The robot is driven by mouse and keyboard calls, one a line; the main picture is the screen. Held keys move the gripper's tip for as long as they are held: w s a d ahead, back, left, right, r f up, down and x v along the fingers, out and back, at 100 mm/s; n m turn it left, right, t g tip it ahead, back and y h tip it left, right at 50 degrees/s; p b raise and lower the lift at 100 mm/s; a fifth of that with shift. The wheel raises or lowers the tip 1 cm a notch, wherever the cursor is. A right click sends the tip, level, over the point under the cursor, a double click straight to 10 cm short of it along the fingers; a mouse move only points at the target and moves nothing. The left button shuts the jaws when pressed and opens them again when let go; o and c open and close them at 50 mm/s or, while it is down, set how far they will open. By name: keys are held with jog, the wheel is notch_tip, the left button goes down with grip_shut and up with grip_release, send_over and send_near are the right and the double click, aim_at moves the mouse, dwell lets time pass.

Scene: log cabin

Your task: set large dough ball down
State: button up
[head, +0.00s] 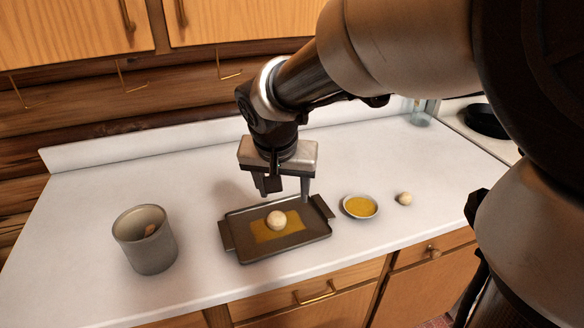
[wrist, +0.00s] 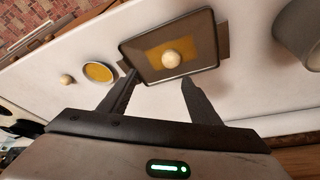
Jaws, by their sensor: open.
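A pale dough ball (head: 276,220) rests on a yellow patch in the middle of a dark rectangular tray (head: 237,253) on the counter. The ball also shows on the tray in the wrist view (wrist: 172,59). A second, smaller-looking pale ball (head: 404,198) lies on the bare counter to the right; it also shows in the wrist view (wrist: 66,80). My gripper (head: 282,195) is open and empty above the back part of the tray, apart from the ball. Its two spread fingers (wrist: 158,82) show in the wrist view with nothing between them.
A small bowl of yellow contents (head: 360,207) stands between the tray and the second ball. A grey pot (head: 147,243) stands at the left with something brownish inside. A stove with a dark pan (head: 486,121) is at the far right. The counter's back left is clear.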

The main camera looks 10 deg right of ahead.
jog(key=s+d+r+n, duration=0.1)
jog(key=s+d+r, duration=0.1)
jog(key=s, duration=0.3)
jog(key=s+d+r+n+t, duration=0.1)
jog(key=s+d+r, duration=0.1)
jog(key=s+d, duration=0.2)
jog(key=s+d+r+n+y, duration=0.1)
jog(key=s+d+r, duration=0.1)
jog(key=s, duration=0.6)
jog(key=shift+s+d+r, duration=0.15)
jog(key=shift+s+d, duration=0.05)
jog(key=shift+d, duration=0.3)
